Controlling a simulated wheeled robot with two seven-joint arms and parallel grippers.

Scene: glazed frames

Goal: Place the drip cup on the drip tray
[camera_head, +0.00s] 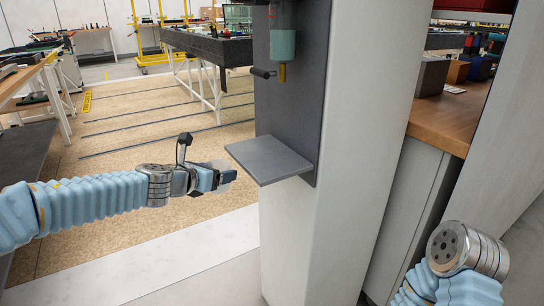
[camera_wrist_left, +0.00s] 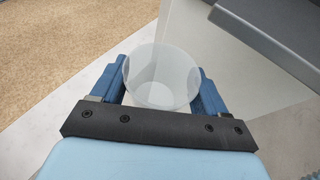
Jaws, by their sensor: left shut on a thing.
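The drip cup (camera_wrist_left: 160,88) is a clear, round, open-topped cup held between the blue fingers of my left gripper (camera_wrist_left: 161,82) in the left wrist view. In the head view my left gripper (camera_head: 229,176) is just left of the drip tray and slightly below its top, apart from it. The cup cannot be made out there. The drip tray (camera_head: 268,158) is a flat dark grey shelf, bare on top, fixed to an upright grey panel. Its dark edge also shows at upper right in the left wrist view (camera_wrist_left: 275,40). My right gripper is out of view.
Above the tray hang a green-and-clear vessel (camera_head: 282,45) with a brass nozzle (camera_head: 282,73) and a black handle (camera_head: 262,72). A wide white column (camera_head: 360,130) stands right of the panel. A wooden counter (camera_head: 448,118) is farther right. Open floor lies to the left.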

